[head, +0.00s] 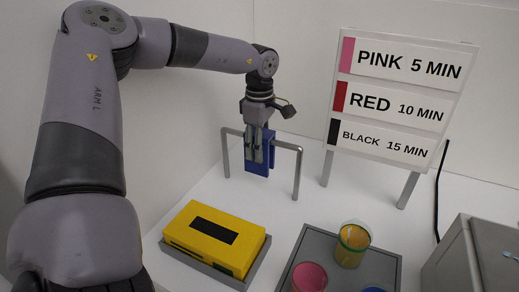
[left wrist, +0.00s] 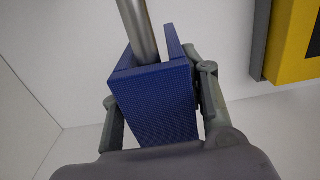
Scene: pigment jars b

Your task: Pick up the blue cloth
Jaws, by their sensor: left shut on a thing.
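The blue cloth (head: 257,171) is folded over the grey metal rail (head: 289,146) behind the yellow box. It also shows large in the left wrist view (left wrist: 155,115), where the rail (left wrist: 138,28) runs into its fold. My left gripper (head: 258,153) points down over the rail and is shut on the cloth, with one finger on each side of it. The cloth still appears to hang around the rail; I cannot tell whether it touches it. My right gripper is in neither view.
A yellow box (head: 190,226) with a black patch lies on a grey tray. A second grey tray (head: 318,247) holds jars, among them an orange one (head: 352,244) and a pink one (head: 309,277). A timing sign (head: 400,95) stands right of the rail. A grey case (head: 462,262) is at the right.

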